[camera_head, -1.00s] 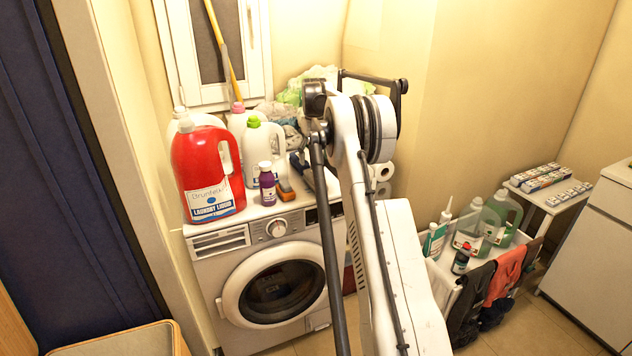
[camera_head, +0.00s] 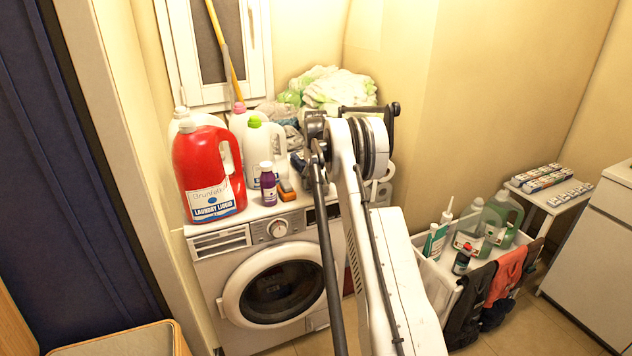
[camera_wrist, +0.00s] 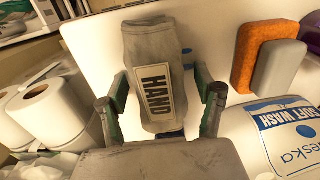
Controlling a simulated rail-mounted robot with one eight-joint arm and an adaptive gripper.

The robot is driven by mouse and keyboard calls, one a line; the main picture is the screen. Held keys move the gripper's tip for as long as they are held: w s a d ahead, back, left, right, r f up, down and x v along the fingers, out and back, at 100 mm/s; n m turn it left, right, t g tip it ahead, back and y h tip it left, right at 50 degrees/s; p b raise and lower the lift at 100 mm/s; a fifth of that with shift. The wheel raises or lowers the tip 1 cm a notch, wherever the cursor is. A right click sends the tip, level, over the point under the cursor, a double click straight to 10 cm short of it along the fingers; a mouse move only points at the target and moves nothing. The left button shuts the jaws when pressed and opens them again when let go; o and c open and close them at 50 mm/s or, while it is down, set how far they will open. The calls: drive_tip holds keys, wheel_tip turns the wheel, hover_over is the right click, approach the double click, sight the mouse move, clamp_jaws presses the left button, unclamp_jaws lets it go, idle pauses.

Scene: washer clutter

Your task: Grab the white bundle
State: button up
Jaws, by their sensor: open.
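A pale white and green crumpled bundle (camera_head: 340,88) lies heaped at the back of the washer top, by the wall corner. In the wrist view, my gripper (camera_wrist: 160,92) is open, with one finger on each side of a grey, tube-like packet marked HAND (camera_wrist: 155,85). I cannot tell whether the fingers touch the packet. A crumpled white edge (camera_wrist: 38,166) shows at the lower left of the wrist view; I cannot tell if it is part of the bundle. In the head view, my arm hides the gripper's fingers.
White paper rolls (camera_wrist: 45,110) stand left of the gripper. An orange and grey sponge (camera_wrist: 262,58) and a Soft Wash bottle (camera_wrist: 285,135) are at right. On the washer (camera_head: 230,242) stand a red detergent bottle (camera_head: 207,170), white jugs (camera_head: 262,150) and a purple bottle (camera_head: 268,184).

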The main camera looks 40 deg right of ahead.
drive_tip(key=c, duration=1.4)
drive_tip(key=shift+r, duration=0.1)
